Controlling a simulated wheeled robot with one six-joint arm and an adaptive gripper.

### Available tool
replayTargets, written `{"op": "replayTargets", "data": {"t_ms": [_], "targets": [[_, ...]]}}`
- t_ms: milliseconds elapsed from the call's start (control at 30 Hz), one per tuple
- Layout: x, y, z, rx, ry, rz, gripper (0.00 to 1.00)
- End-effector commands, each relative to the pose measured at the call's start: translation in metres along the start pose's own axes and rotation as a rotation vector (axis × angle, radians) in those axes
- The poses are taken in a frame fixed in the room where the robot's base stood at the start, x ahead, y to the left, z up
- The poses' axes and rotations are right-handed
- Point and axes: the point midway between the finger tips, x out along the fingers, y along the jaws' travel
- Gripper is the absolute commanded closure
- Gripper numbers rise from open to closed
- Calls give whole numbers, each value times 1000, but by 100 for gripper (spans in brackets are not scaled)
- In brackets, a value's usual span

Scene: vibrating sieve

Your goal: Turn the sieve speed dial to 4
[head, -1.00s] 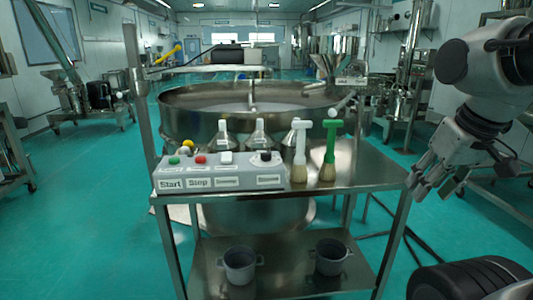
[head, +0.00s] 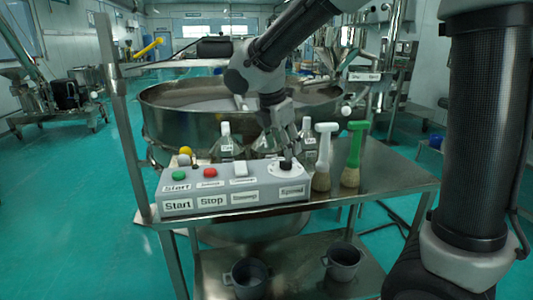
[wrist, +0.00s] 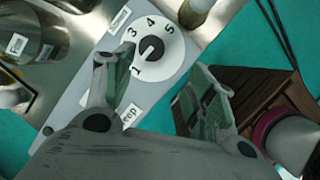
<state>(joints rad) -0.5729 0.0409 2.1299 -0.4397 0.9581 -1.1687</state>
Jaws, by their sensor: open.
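The speed dial is a white disc with a black knob (head: 286,165) at the right end of the grey control box (head: 235,203), above a "Speed" label. In the wrist view the dial (wrist: 168,68) shows the numbers 1, 3, 4 and 5, and the black knob (wrist: 151,48) is at its middle. A finger lies close to where the 2 would be. I cannot tell for sure which number the knob points at. My gripper (head: 282,148) is above the dial in the head view. In the wrist view my gripper (wrist: 165,88) is open, its fingers apart, holding nothing.
A green button (head: 179,175), a red button (head: 210,172) and a white switch (head: 240,169) sit left of the dial. A white-handled brush (head: 324,158) and a green-handled brush (head: 353,155) stand close on its right. The round sieve (head: 190,122) is behind.

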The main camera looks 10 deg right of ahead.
Motion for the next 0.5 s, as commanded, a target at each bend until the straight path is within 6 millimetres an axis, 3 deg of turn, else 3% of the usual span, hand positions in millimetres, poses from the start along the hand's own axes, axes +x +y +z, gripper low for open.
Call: {"op": "replayTargets", "data": {"t_ms": [100,267,500], "targets": [[-8,10,7,-198,-25,25,44],[-6,10,8,-342,-30,24,44],[24,9,9,-361,-30,19,44]]}}
